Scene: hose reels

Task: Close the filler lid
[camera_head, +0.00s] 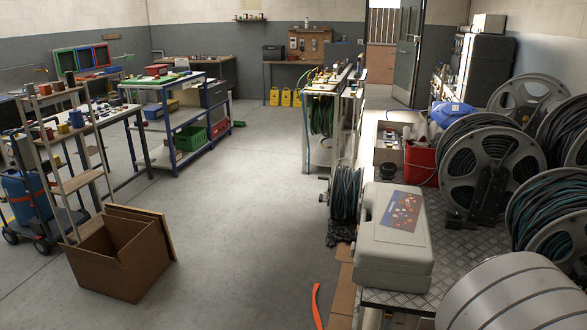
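I cannot make out a filler lid for certain in the head view. A beige hard case (392,250) with a picture label (404,211) on top lies on the near end of the metal-topped bench (462,262); its top looks shut. A ribbed silver drum (515,300) fills the bottom right corner, cut off by the frame, and no lid shows on its visible side. Neither of my grippers is in view.
Several hose reels (484,150) crowd the right side, near a red bucket (420,163). A dark hose coil (345,192) stands left of the bench. An open cardboard box (118,262) and a wooden shelf ladder (75,180) stand at left. The middle floor (235,200) is clear.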

